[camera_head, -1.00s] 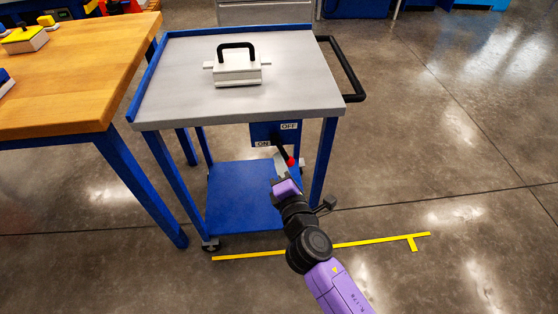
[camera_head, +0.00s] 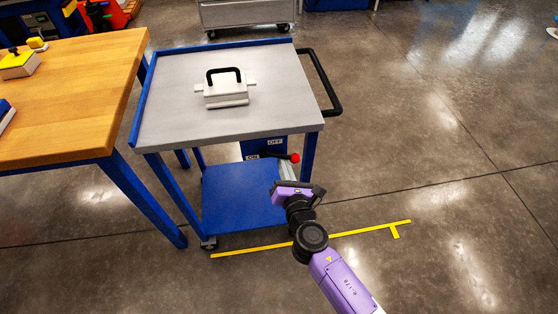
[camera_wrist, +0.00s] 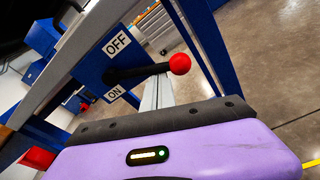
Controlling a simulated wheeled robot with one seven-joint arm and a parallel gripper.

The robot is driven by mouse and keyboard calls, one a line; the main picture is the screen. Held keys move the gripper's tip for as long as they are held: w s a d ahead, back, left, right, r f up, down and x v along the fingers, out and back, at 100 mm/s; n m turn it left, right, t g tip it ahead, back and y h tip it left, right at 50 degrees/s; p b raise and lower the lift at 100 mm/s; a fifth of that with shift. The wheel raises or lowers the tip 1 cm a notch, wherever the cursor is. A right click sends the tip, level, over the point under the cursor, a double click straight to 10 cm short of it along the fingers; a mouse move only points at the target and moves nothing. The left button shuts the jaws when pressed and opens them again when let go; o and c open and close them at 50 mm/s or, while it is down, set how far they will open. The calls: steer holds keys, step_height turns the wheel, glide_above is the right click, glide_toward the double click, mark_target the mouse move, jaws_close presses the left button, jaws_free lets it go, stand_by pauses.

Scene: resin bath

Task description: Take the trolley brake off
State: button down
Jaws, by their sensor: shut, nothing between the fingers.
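The trolley (camera_head: 170,112) has a grey top and a blue frame. Its blue brake panel (camera_head: 262,145) hangs under the top, with OFF at the upper right and ON at the lower left. The black brake lever (camera_wrist: 140,73) with a red knob (camera_wrist: 180,64) sticks out about level between the two labels in the wrist view. The knob also shows in the head view (camera_head: 295,158). My gripper (camera_wrist: 158,82) is shut and empty, its silver fingers ending at the lower side of the lever. I cannot tell whether they touch it.
A white block with a black handle (camera_head: 226,95) sits on the trolley top. A wooden table (camera_head: 75,90) stands close at the left. The trolley's black push handle (camera_head: 330,85) juts out right. A yellow floor line (camera_head: 350,233) runs in front. The floor at right is clear.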

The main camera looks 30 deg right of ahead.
steer(key=r+n+p, duration=0.1)
steer(key=p, duration=0.1)
steer(key=d+r+n+p, duration=0.1)
steer(key=n+p, duration=0.1)
steer(key=shift+s+d+r+h, duration=0.2)
steer(key=shift+r+h, duration=0.1)
steer(key=shift+r, duration=0.2)
stand_by(0.3)
steer(key=shift+w+f+b, duration=0.1)
steer(key=shift+f+b, duration=0.3)
steer(key=shift+f, duration=0.1)
steer(key=s+a+f+b, duration=0.1)
steer(key=s+a+b, duration=0.1)
steer(key=s, duration=0.7)
steer(key=shift+a+f, duration=0.4)
steer(key=shift+a, duration=0.05)
